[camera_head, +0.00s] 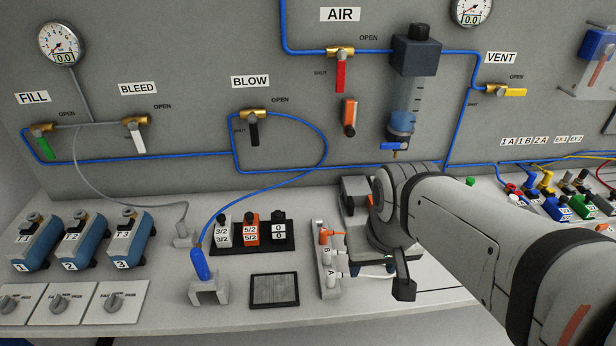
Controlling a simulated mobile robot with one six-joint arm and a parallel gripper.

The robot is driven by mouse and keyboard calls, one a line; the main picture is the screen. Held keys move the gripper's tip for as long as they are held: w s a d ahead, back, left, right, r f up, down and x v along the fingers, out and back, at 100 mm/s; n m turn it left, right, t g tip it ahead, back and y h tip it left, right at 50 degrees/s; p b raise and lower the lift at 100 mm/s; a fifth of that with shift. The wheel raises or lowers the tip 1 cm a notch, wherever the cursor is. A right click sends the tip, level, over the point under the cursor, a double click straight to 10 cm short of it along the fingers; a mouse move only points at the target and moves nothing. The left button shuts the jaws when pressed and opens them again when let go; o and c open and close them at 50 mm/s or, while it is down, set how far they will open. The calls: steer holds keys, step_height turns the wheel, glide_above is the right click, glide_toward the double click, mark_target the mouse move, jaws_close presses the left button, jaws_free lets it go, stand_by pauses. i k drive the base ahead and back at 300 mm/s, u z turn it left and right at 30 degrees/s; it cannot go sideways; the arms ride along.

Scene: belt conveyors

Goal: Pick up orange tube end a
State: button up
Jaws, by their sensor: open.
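An orange piece (327,236), which looks like an end of the orange tube, shows at a light grey upright block (327,282) with posts marked A and B. The orange piece is small and partly crowded by the block, so I cannot tell which end it is or how it is seated. My gripper (385,270) is open, just right of the block and low over the bench. One dark finger shows clearly; the rest is partly hidden by my wrist. I see nothing held between the fingers.
Left of the block are a dark flat pad (274,291), a black tray (262,246) of labelled valve blocks and a blue fitting (201,265) on a grey stand. Blue tubing runs along the wall behind. Several coloured fittings (557,207) stand at right beyond my arm.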

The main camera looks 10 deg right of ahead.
mark_target(323, 233)
steer(key=k, duration=0.55)
steer(key=u, duration=2.2)
steer(key=k, duration=0.85)
steer(key=z, duration=2.2)
steer(key=i, duration=1)
